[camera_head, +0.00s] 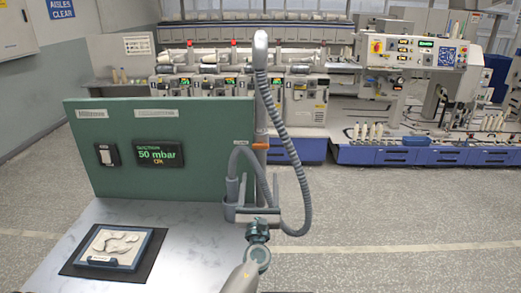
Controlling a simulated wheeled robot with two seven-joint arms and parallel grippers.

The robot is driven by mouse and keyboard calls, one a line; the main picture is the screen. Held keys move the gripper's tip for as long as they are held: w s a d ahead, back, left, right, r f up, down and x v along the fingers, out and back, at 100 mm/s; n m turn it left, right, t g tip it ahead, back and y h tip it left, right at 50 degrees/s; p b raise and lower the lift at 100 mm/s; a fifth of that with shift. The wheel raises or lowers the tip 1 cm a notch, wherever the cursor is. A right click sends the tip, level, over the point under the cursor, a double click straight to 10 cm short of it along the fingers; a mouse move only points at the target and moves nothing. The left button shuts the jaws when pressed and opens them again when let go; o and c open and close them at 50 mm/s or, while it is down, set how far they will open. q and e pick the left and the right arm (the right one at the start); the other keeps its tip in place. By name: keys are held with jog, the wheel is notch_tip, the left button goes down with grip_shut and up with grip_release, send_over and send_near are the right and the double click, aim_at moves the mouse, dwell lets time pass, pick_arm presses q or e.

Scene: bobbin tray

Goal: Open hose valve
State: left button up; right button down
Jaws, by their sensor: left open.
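A grey vertical pipe (261,118) stands at the right edge of the green panel. A small orange part (260,146), which looks like the valve handle, sits across this pipe, roughly level. A grey ribbed hose (279,125) runs from the pipe's top down the right side and curls back near my gripper. My left gripper (253,192) is below the orange part, with its jaws apart and pointing away from me. Pipe and hose parts show around the fingers; I cannot tell whether they touch. My right gripper is out of view.
The green panel (200,178) carries a display (160,153) reading 50 mbar OK. A blue-framed tray (113,247) with pale contents lies on a dark mat on the grey table (185,225). Textile machines stand farther back. Open floor (400,215) lies to the right.

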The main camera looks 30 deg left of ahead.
aim_at(261, 148)
pick_arm(q)
jog(key=p+x, duration=0.3)
jog(key=x, duration=0.9)
jog(key=shift+w+a, duration=0.1)
jog(key=shift+a, duration=0.05)
jog(key=c, duration=1)
jog(key=shift+c, duration=0.3)
